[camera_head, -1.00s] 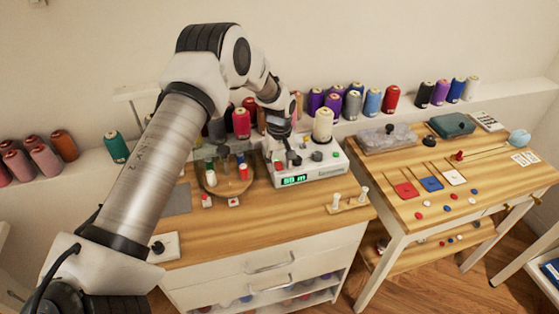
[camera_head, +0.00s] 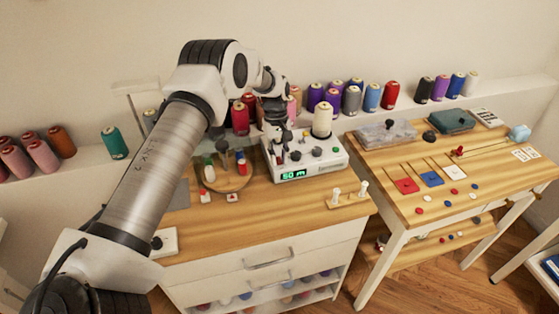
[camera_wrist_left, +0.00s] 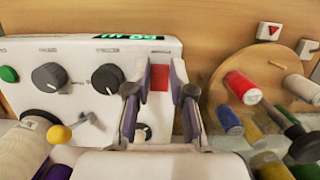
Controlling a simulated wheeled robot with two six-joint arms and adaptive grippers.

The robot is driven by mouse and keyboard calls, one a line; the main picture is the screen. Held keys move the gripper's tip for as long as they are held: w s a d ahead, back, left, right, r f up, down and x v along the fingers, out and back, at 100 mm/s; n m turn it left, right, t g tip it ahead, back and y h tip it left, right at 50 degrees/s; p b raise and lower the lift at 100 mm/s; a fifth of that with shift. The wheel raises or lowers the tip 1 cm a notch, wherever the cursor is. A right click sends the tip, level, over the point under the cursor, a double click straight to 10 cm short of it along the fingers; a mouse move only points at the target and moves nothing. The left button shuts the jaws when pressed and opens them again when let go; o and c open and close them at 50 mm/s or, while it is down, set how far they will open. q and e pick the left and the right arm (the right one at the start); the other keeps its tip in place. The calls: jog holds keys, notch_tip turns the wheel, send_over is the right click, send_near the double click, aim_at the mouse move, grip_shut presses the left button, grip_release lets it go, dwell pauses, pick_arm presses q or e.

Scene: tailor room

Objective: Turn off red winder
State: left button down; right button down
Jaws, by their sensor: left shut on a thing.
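The winder is a white machine (camera_head: 320,166) with a green "50 m" display (camera_head: 293,174), black knobs and a white thread cone (camera_head: 322,121) on top. It stands on the wooden cabinet. In the left wrist view its panel (camera_wrist_left: 75,62) fills the upper left, with a red switch (camera_wrist_left: 159,77) at its right end. My left gripper (camera_head: 281,152) is at the left end of the winder. In the left wrist view its two fingers (camera_wrist_left: 162,76) are on either side of the red switch, shut on it. The head view hides the switch behind the gripper. My right gripper is not in view.
A round wooden board (camera_head: 233,184) with upright spools stands close left of the winder. It also shows in the left wrist view (camera_wrist_left: 256,62). Thread cones line the back ledge. A small peg stand (camera_head: 346,199) is in front. Another table (camera_head: 400,213) stands right.

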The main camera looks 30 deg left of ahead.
pick_arm(q)
jog(key=shift+f, duration=0.1)
jog(key=c, duration=1.2)
grip_release()
jog(key=shift+o, duration=1)
jog(key=shift+w+a+f, duration=0.1)
jog(key=shift+a+f, duration=0.05)
jog(key=shift+a, duration=0.05)
jog(key=shift+r, duration=0.55)
jog(key=v, duration=1.1)
jog(key=shift+w+a, duration=0.3)
jog(key=shift+a, duration=0.05)
